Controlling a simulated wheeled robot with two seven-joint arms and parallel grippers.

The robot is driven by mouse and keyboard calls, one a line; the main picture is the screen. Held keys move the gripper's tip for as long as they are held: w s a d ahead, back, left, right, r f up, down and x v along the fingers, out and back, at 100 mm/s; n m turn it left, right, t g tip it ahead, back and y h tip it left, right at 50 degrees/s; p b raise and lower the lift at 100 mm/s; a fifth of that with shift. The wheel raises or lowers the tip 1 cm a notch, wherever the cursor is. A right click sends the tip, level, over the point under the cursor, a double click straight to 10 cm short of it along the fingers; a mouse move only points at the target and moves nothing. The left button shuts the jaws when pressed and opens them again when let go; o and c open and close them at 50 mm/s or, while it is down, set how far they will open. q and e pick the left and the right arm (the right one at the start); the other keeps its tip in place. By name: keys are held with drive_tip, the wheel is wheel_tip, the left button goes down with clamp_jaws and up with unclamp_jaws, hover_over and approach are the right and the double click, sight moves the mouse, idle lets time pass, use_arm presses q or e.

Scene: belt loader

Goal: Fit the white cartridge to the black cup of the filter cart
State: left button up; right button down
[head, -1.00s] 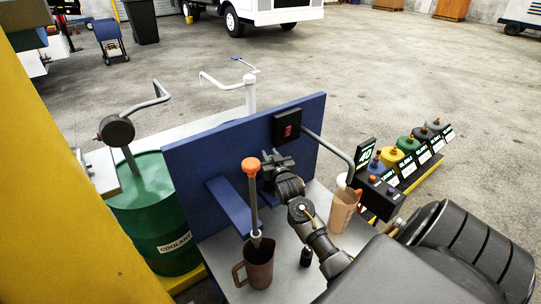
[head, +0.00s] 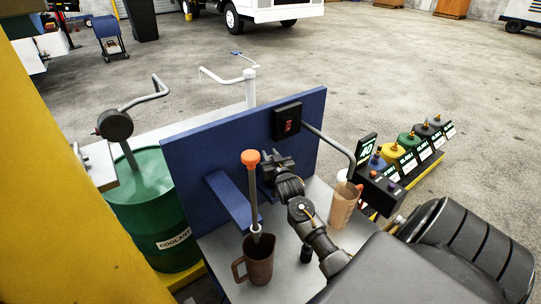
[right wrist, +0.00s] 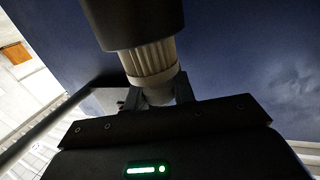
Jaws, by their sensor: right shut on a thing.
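In the right wrist view the white ribbed cartridge (right wrist: 153,62) stands between the fingers of my right gripper (right wrist: 156,93), which is shut on its lower end. The black cup (right wrist: 133,20) is directly above it, and the cartridge's upper end goes out of sight at the cup's lower rim. I cannot tell how deep it sits inside. In the head view my right gripper (head: 272,165) is in front of the blue panel (head: 220,150). The cartridge and black cup cannot be made out there. My left gripper is not in view.
A black switch box (head: 288,121) is on the panel above the gripper. An orange-knobbed rod (head: 252,190) stands to its left, above a brown jug (head: 258,262). A tan jug (head: 343,207) stands right. A green coolant drum (head: 160,215) is at left.

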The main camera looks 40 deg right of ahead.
drive_tip(key=shift+f, duration=0.2)
drive_tip(key=shift+s+d+f+b, duration=0.1)
drive_tip(key=shift+d+f+b, duration=0.1)
drive_tip(key=shift+f+b, duration=0.4)
drive_tip(key=shift+d+f+b, duration=0.2)
drive_tip(key=shift+f+b, duration=0.1)
drive_tip(key=shift+f, duration=0.45)
drive_tip(key=shift+s+d+f, duration=0.1)
drive_tip(key=shift+f, duration=0.15)
drive_tip(key=c, duration=1.1)
unclamp_jaws()
drive_tip(key=shift+s+d+f, duration=0.1)
drive_tip(key=shift+d+f, duration=0.1)
drive_tip(key=shift+d, duration=0.05)
drive_tip(key=shift+a, duration=0.1)
drive_tip(key=shift+w+a+r, duration=0.1)
drive_tip(key=shift+w+a, duration=0.1)
drive_tip(key=shift+a, duration=0.05)
drive_tip(key=v, duration=0.7)
drive_tip(key=d+v, duration=0.1)
drive_tip(key=v, duration=0.2)
drive_tip(key=shift+s+a+b, duration=0.2)
drive_tip(key=shift+s+b, duration=0.1)
drive_tip(key=shift+s, duration=0.25)
